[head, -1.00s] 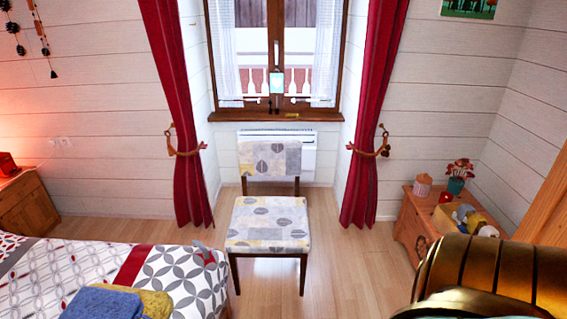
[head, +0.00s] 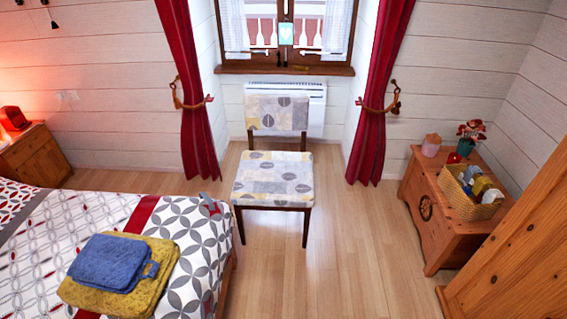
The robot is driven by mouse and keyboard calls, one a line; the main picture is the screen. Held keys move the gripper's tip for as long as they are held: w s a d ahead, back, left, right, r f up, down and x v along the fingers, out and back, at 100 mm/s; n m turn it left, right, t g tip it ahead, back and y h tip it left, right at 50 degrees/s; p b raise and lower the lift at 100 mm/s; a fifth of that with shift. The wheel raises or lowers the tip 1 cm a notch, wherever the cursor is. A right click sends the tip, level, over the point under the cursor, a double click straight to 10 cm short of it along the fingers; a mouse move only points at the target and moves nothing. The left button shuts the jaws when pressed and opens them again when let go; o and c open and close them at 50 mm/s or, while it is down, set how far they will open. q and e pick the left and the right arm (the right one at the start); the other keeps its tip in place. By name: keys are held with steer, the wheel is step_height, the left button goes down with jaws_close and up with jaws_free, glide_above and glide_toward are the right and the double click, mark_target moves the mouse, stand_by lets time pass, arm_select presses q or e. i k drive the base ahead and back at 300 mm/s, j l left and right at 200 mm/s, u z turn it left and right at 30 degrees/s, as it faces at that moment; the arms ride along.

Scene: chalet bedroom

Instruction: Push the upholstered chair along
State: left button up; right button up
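The upholstered chair (head: 273,181) stands upright on the wooden floor in front of the window, in the middle of the head view. Its seat and backrest carry a grey, white and yellow leaf pattern, and its legs are dark wood. The seat faces me, and the backrest is toward the white heater and the window. Its rear legs are mostly hidden. Neither of my grippers is in view.
The bed (head: 180,243) stands close on the chair's left, with blue (head: 108,262) and yellow (head: 152,284) folded cloths on it. A wooden chest (head: 425,215) with a basket (head: 470,203) is at right. A heater (head: 316,107) is behind the chair. Floor (head: 340,250) between is clear.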

mark_target(272, 181)
steer(key=i+l+u, duration=0.2)
steer(key=i+l, duration=0.2)
steer(key=i, duration=0.4)
steer(key=i+l+u, duration=0.2)
steer(key=i+l, duration=0.35)
steer(key=i, duration=0.25)
steer(key=i+l+u, duration=0.2)
steer(key=i+l, duration=0.45)
steer(key=i, duration=0.1)
